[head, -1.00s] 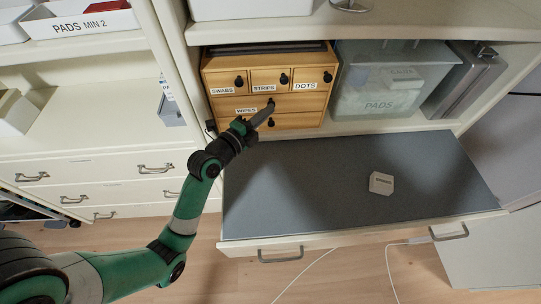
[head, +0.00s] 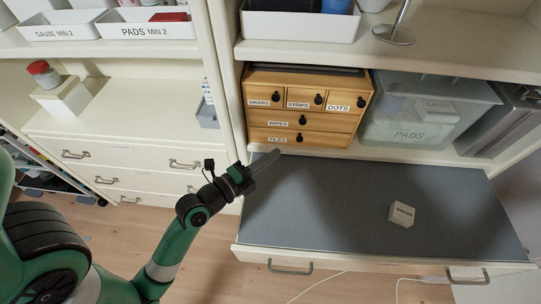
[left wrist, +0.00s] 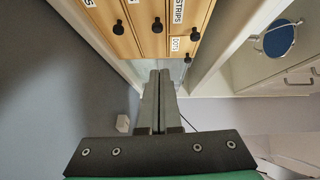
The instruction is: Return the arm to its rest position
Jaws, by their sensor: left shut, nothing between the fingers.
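My left gripper (head: 268,160) is shut and empty. In the head view it is below and left of the wooden drawer unit (head: 340,123), over the left end of the grey pull-out surface (head: 330,205). In the left wrist view its two fingers (left wrist: 160,78) lie together with nothing between them. The drawer unit also shows there (left wrist: 150,14), with its black knobs. Its labels read SWABS, STRIPS, DOTS, WIPES and TILES. All its drawers look closed. My right gripper is out of view.
A small white box (head: 402,214) lies on the grey surface, right of centre. White drawers with handles (head: 105,180) stand left of my arm. A white upper shelf (head: 330,53) overhangs the unit.

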